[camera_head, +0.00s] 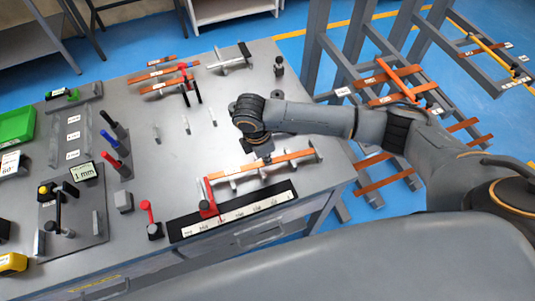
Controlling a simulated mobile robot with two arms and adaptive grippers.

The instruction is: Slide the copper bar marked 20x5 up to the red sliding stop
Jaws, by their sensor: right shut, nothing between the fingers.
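A copper bar (280,159) lies across grey supports near the right front of the bench. No 20x5 marking is readable on it from here. My left gripper is out of view.
More copper bars (152,75) lie on supports at the back, beside a red-handled clamp (184,71). A red-topped lever (147,208) and a grey block (123,201) stand left of the scale. A rack with bars (385,77) stands right of the bench. The bench middle is mostly clear.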

